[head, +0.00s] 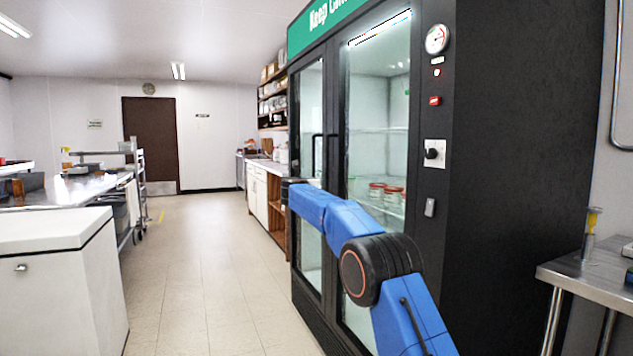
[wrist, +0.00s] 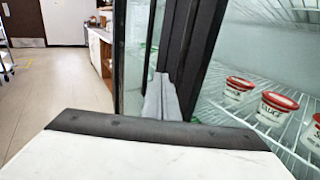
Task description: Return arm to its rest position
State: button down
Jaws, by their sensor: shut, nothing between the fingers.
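My blue arm (head: 325,210) reaches up and forward across the front of a tall black glass-door fridge (head: 500,180). Its dark far end is in front of the left part of the fridge; the fingertips cannot be made out in the head view. In the wrist view my gripper (wrist: 163,82) shows as grey fingers, shut and empty, beyond a white body with a black edge. The fingers point towards the dark upright door frame (wrist: 190,50). I cannot tell whether they touch it.
Red-lidded tubs (head: 385,192) stand on a wire shelf behind the glass. A steel table (head: 590,275) is at the right, a white chest (head: 60,260) at the left. The tiled aisle (head: 205,260) between the chest and the fridge is clear.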

jog(key=s+r+n+t+y, duration=0.1)
jog(key=s+r+n+y, duration=0.3)
jog(key=s, duration=0.4)
jog(key=s+r+n+y, duration=0.1)
jog(key=s+r+n, duration=0.4)
jog(key=s+n, duration=0.2)
jog(key=s+d+f+n+g+y, duration=0.1)
jog(key=s+d+n+y, duration=0.1)
jog(key=s+n, duration=0.45)
jog(key=s+d+f+n+g+y, duration=0.15)
jog(key=s+n, duration=0.25)
jog(key=s, duration=0.6)
jog(key=s+d+f+n+g+h, duration=0.1)
jog(key=s+d+f+n+g, duration=0.2)
jog(key=s+f, duration=0.9)
jog(key=s+d+f+n+g+h, duration=0.1)
jog(key=s+d+f+n+g, duration=0.3)
jog(key=s, duration=2)
jog(key=s+d+f+n+g+h, duration=0.1)
jog(key=s+d+f+n+g, duration=0.3)
jog(key=s+d+f+n, duration=0.6)
jog(key=s+f, duration=0.9)
jog(key=f, duration=0.2)
jog(key=shift+d+n, duration=0.15)
jog(key=shift+n, duration=0.2)
